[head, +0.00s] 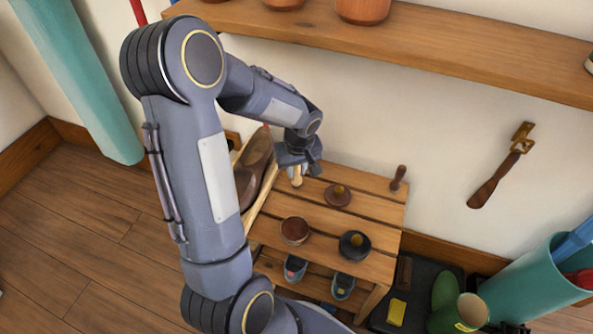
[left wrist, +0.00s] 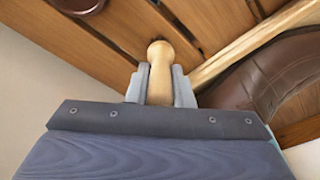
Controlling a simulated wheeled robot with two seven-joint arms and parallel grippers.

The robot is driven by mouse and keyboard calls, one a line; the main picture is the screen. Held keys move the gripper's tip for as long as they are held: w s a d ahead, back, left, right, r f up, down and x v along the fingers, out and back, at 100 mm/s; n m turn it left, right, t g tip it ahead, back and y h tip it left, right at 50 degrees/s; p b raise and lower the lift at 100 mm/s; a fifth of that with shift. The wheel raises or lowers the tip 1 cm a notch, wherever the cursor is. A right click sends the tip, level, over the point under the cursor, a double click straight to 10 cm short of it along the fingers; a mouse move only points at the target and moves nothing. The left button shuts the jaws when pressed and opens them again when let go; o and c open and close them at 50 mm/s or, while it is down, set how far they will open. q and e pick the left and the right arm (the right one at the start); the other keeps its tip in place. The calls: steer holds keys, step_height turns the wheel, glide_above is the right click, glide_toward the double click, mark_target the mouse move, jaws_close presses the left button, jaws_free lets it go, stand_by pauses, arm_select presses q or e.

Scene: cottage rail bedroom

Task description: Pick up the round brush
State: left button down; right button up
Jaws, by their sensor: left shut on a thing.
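My left gripper (head: 297,170) is over the back left of the slatted wooden bench (head: 272,239). It is shut on a pale wooden piece with a rounded knob end, which looks like the round brush (head: 297,180). In the left wrist view, the fingers of my left gripper (left wrist: 161,88) press on both sides of the round brush (left wrist: 160,62). No bristles show, and I cannot tell whether it touches the bench. My right gripper is not in view.
Brown shoes (head: 257,153) lie left of the gripper. A wall shelf (head: 430,48) overhangs behind.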

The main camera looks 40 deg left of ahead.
arm_select(q)
step_height(320, 180, up, 3)
steer(key=shift+r+p, duration=0.15)
steer(key=shift+p, duration=0.55)
steer(key=s+d+r+p, duration=0.4)
steer(key=s+d+r, duration=0.3)
steer(key=s, duration=0.5)
step_height(320, 180, up, 2)
steer(key=shift+d+r, duration=0.15)
steer(key=shift+r, duration=0.1)
steer(key=shift+w, duration=0.1)
